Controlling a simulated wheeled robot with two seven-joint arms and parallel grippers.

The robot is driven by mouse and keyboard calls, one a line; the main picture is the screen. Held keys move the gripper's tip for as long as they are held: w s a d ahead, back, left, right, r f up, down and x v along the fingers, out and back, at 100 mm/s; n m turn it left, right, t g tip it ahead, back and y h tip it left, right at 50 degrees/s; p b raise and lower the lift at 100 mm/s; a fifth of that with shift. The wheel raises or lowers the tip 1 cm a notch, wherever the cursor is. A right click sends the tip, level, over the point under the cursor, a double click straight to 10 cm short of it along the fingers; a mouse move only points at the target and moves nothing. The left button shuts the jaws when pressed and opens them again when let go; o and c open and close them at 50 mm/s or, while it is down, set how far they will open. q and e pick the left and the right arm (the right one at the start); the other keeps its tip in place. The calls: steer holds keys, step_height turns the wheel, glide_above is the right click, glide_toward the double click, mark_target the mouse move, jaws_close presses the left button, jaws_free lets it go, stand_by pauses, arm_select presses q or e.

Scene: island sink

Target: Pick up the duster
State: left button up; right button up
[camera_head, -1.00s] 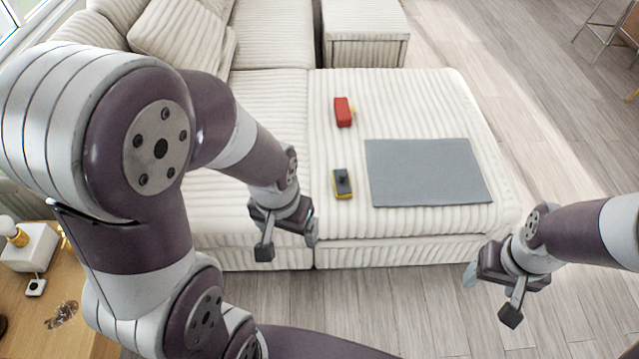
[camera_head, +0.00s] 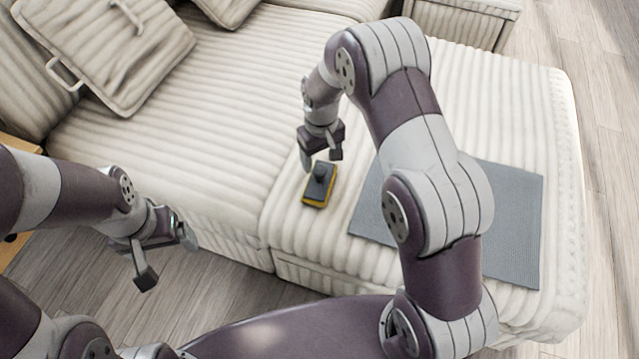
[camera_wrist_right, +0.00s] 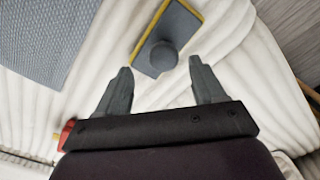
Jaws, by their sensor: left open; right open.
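The duster (camera_head: 319,190) is a dark grey block with a round knob on top and a yellow layer beneath. It lies on the striped cream sofa seat (camera_head: 225,130), left of the grey mat. My right gripper (camera_head: 321,158) is open and empty, just above and behind the duster in the head view. In the right wrist view the duster (camera_wrist_right: 158,66) shows just ahead of the open fingertips (camera_wrist_right: 160,68), apart from them. My left gripper (camera_head: 167,257) is open and empty, over the floor in front of the sofa.
A grey mat (camera_head: 520,215) lies on the seat, partly hidden by my right arm. A small part of a red object (camera_wrist_right: 66,133) shows at the right wrist view's lower left. Cushions (camera_head: 110,50) lie at the back left. The seat left of the duster is clear.

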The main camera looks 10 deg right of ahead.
mark_target(320, 169)
steer(key=f, duration=0.1)
steer(key=f+b, duration=0.1)
steer(key=f, duration=0.1)
steer(key=f+b, duration=0.1)
steer(key=shift+s+a+f, duration=0.2)
steer(key=shift+s+f, duration=0.1)
steer(key=shift+s, duration=0.05)
steer(key=shift+f, duration=0.25)
steer(key=shift+r, duration=0.1)
steer(key=shift+c, duration=0.4)
steer(key=c, duration=1.1)
steer(key=shift+r, duration=0.55)
steer(key=r, duration=0.1)
steer(key=r+p, duration=0.2)
steer(key=r, duration=0.1)
steer(key=shift+s+a, duration=0.15)
steer(key=shift+s, duration=0.2)
steer(key=s+a+r+p, duration=0.1)
steer(key=s+r, duration=0.1)
steer(key=s, duration=0.1)
steer(key=s+a+r+p, duration=0.1)
steer(key=s+r, duration=0.1)
steer(key=s, duration=0.1)
steer(key=s+a+r+p, duration=0.1)
steer(key=s+r, duration=0.1)
steer(key=s, duration=0.2)
steer(key=shift+s+a, duration=0.1)
steer(key=shift+a, duration=0.3)
